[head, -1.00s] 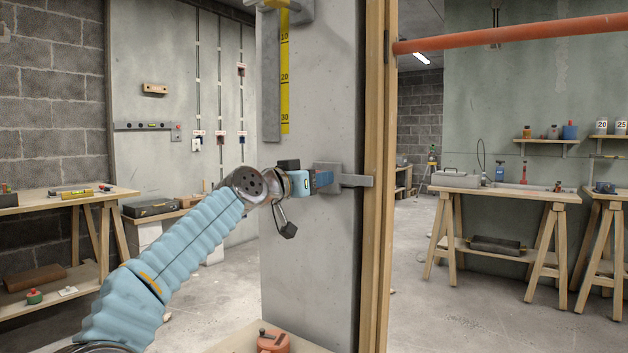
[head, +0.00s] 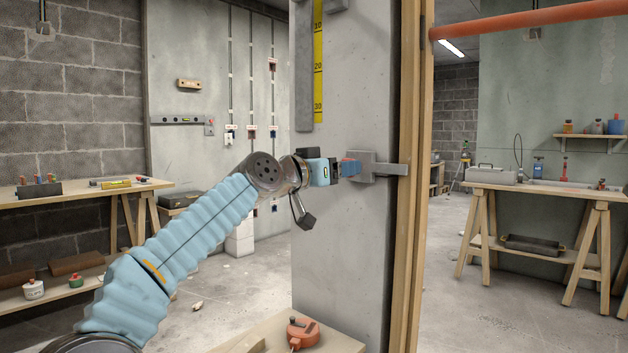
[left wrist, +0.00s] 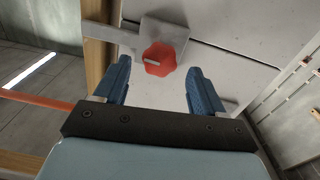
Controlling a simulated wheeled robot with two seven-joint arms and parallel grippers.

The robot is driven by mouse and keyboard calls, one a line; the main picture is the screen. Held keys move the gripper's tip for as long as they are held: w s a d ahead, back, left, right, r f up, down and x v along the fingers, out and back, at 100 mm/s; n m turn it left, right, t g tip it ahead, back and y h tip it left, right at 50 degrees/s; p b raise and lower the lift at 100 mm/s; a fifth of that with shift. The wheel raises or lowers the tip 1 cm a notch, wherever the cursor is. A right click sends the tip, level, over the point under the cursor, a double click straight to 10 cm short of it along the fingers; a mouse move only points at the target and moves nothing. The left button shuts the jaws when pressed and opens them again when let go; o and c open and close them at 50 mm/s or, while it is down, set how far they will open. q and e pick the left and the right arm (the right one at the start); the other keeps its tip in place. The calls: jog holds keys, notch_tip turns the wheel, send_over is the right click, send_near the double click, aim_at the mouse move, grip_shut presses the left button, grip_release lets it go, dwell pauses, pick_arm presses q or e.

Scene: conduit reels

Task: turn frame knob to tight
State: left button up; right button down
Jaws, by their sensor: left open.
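The frame knob is a red lobed knob (left wrist: 160,59) with a pale pointer bar, on a grey metal bracket (left wrist: 165,32) in the left wrist view. In the head view the bracket (head: 378,167) sits on the concrete pillar against the wooden frame (head: 408,200); the knob there is mostly hidden by my gripper. My left gripper (left wrist: 157,82) is open, its blue fingers on either side of the knob in the picture and apart from it. It also shows in the head view (head: 350,168). I cannot tell the finger depth exactly. My right gripper is not in view.
A yellow ruler (head: 318,60) hangs above on the pillar. An orange conduit (head: 520,20) crosses at the upper right. A small bench with an orange reel (head: 303,332) stands below. A workbench (head: 530,188) stands at right, with clear floor before it.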

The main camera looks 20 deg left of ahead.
pick_arm(q)
jog(key=b+v, duration=0.3)
jog(key=v, duration=0.6)
jog(key=shift+s, duration=0.35)
jog(key=shift+a, duration=0.1)
